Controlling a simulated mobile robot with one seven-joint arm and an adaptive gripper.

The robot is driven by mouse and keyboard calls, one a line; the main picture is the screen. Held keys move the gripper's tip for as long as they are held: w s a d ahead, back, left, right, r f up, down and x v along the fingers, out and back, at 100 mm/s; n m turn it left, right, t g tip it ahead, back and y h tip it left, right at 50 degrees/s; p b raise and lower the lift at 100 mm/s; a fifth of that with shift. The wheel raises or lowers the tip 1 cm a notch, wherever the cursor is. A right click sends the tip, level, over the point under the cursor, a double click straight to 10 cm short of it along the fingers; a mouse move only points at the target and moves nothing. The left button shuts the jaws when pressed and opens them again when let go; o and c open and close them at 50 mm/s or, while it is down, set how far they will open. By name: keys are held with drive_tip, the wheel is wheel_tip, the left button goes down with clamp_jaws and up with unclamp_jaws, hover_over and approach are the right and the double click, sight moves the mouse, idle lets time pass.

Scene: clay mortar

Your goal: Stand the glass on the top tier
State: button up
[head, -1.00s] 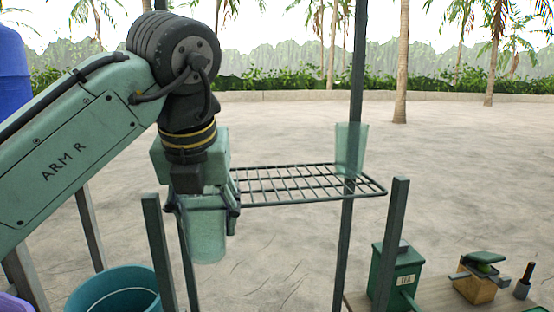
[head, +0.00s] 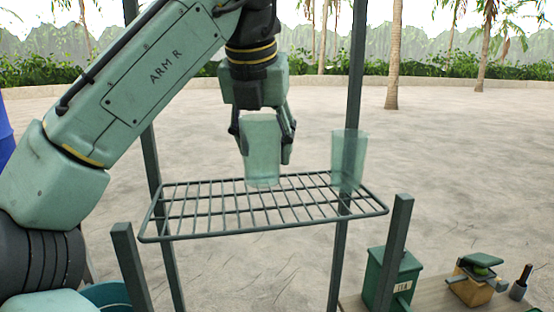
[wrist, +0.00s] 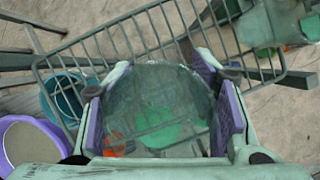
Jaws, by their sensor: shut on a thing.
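My gripper (head: 265,138) is shut on a clear greenish glass (head: 261,158), its fingers on either side of it. A second glass (head: 348,158) stands on the tier's right end, overlapping a post.
Dark upright posts (head: 354,70) hold the rack, with shorter ones (head: 392,250) in front. A green box (head: 380,280) and small items stand on a bench at lower right. The wrist view shows a teal bucket (wrist: 62,98) and a purple-rimmed round thing (wrist: 30,145) below.

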sight(274, 123)
drive_tip(key=w+d, duration=0.2)
drive_tip(key=shift+w+d+f, duration=0.15)
drive_tip(key=shift+w+f, duration=0.05)
drive_tip(key=shift+w, duration=0.2)
wheel_tip(274, 123, down, 4)
drive_tip(key=shift+w+r, duration=0.1)
drive_tip(key=shift+r, duration=0.15)
drive_tip(key=o, duration=1.6)
drive_tip(key=shift+o, duration=0.2)
drive_tip(key=v, duration=0.7)
drive_tip(key=shift+r, duration=0.3)
